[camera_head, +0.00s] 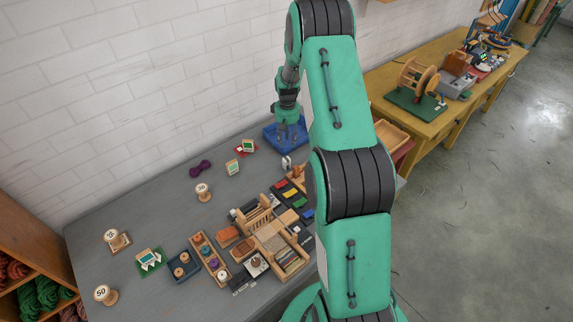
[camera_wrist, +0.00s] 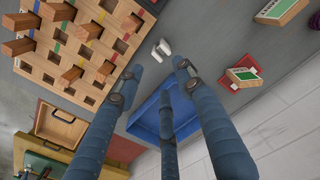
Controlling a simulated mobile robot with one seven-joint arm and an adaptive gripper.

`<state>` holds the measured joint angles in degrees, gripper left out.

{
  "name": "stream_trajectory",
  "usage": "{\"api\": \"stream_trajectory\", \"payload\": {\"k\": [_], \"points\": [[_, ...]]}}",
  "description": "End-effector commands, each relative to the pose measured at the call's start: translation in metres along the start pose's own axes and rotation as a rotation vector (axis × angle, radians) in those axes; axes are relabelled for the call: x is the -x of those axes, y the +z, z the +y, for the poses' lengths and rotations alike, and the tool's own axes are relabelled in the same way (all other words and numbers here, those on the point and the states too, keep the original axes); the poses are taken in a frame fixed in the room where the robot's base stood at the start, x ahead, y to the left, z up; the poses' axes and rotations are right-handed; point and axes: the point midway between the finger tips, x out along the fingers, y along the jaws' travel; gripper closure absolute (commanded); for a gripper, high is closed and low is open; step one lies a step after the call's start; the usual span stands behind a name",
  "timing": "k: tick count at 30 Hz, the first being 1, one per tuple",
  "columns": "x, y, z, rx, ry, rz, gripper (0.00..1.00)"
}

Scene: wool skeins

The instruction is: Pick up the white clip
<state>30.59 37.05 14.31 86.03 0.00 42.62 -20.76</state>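The white clip (camera_wrist: 161,48) lies on the grey table between the pegboard and the blue tray in the wrist view. In the head view a small pale object that looks like this clip (camera_head: 286,162) lies just in front of the blue tray. My gripper (camera_wrist: 160,76) has its blue-grey fingers spread, with nothing between them. In the wrist view the clip shows just beyond the fingertips, apart from them. In the head view my gripper (camera_head: 288,132) hangs fingers down above the blue tray (camera_head: 270,133).
The blue tray (camera_wrist: 146,118) lies beneath the fingers. A wooden pegboard (camera_wrist: 75,82) with several pegs stands beside the clip. A wooden tray (camera_wrist: 60,127) is at lower left. My arm hides part of the table in the head view.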

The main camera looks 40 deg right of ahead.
Motion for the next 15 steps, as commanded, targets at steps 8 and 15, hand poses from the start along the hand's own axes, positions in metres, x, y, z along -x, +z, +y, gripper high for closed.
{"api": "stream_trajectory", "payload": {"k": [8, 15], "points": [[-0.0004, -0.0001, 0.0000, 0.000, 0.000, 0.000, 0.64], [-0.0072, -0.0015, -0.0004, 0.001, 0.000, 0.001, 0.64]]}}
